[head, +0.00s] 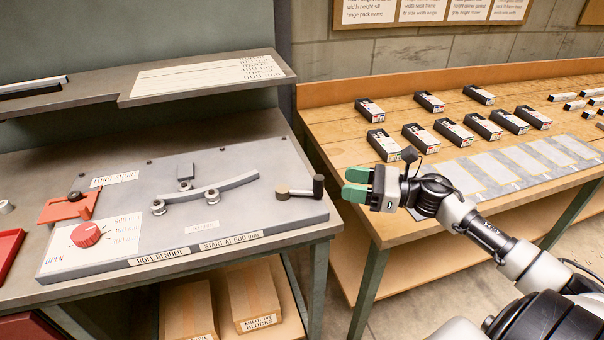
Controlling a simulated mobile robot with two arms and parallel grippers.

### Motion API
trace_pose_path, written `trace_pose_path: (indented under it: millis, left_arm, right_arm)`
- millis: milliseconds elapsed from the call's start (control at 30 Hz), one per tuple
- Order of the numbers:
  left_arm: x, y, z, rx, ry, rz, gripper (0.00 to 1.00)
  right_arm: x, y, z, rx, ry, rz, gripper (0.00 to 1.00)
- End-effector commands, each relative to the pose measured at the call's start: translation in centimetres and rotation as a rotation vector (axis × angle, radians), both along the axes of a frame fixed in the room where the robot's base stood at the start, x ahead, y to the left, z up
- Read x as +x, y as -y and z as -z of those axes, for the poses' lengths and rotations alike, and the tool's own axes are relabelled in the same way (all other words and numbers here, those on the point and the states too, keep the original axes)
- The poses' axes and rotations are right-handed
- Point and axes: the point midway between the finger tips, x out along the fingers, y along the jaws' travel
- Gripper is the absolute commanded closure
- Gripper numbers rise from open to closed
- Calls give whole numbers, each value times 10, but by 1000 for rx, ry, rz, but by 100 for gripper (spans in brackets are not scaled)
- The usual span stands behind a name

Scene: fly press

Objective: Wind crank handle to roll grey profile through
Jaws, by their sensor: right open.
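The roll bender (270,215) is a grey plate on the metal bench at the left. The grey profile (220,189) lies across its rollers and is curved, with its ends higher than its middle. The crank handle (283,192) sticks up at the plate's right end, with a dark grip (318,187) beside it. My right gripper (357,184) has green fingertips and is open and empty. It is just right of the crank, apart from it, over the gap between the bench and the wooden table. My left gripper is not in view.
A red dial (86,234) and a red block (68,206) are at the plate's left. A shelf (205,80) overhangs the bench's back. The wooden table (330,120) at the right holds several dark boxes (384,145). Cartons (252,295) stand below the bench.

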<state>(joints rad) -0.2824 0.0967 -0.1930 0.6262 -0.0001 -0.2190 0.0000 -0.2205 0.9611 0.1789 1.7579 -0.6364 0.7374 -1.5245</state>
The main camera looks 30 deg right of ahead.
Motion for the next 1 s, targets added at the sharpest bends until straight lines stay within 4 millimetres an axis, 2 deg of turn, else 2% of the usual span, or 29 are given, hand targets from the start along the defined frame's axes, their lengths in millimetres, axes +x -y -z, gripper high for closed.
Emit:
trace_pose_path:
  millis: [100,233,367,600,933,1000]
  left_arm:
    - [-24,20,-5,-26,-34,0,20]
    - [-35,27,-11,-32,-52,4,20]
    - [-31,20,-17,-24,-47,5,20]
    - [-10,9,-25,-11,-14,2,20]
    - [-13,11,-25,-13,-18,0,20]
    - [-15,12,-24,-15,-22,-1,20]
  right_arm:
    - [15,-15,-5,3,4,-2,49]
    - [31,-31,-5,4,4,0,49]
    - [46,-46,-4,5,2,0,49]
    - [62,-63,-2,5,-1,1,49]
    - [65,-66,-1,4,-1,1,49]
    - [65,-66,-1,4,-1,1,59]
